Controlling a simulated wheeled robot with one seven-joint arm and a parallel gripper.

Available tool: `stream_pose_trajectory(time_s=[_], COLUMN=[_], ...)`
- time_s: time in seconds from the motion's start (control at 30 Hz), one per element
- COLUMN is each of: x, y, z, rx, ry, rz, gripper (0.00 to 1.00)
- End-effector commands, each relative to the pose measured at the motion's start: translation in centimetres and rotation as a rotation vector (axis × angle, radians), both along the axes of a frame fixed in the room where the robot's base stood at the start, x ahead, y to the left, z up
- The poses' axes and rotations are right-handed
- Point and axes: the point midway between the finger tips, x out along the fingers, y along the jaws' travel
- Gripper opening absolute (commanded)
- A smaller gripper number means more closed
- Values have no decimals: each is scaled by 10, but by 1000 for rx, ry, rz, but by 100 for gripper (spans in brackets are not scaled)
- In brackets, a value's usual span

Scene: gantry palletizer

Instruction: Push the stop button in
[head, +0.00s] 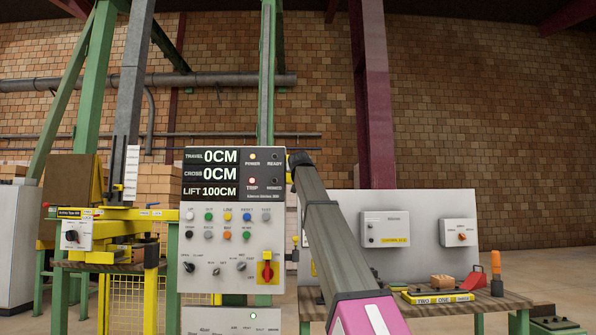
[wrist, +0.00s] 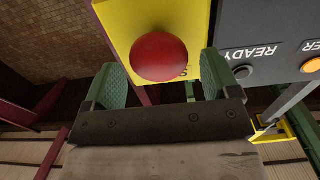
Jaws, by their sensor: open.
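The stop button is a round red mushroom head (wrist: 159,57) on a yellow plate (wrist: 122,18) in the wrist view. It shows in the gap between the fingers, whose tips reach to either side of it. I cannot tell whether anything touches it or how far in it sits. My gripper (wrist: 160,68) is open, with green padded fingers and nothing held. In the head view my arm reaches up to the top right edge of the control panel (head: 223,282); the stop button and the fingers are hidden there.
The panel carries lit POWER (head: 253,157) and TRIP (head: 252,181) lamps, several small buttons and a red-yellow rotary switch (head: 265,271). A wooden bench (head: 450,304) with a grey backboard (head: 433,217) stands right. A yellow frame (head: 150,290) stands left.

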Motion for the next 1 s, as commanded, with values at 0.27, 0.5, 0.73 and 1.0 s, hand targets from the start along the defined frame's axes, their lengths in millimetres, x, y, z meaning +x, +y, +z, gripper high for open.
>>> stream_pose_trajectory(time_s=[0.27, 0.5, 0.73, 1.0], x=[-55, -84, -85, -85], y=[2, 4, 4, 3], z=[-2, -1, 0, 0], rx=[0, 0, 0, 0], ry=[-1, 0, 0, 0], rz=[1, 1, 0, 0], gripper=[82, 82, 82, 82])
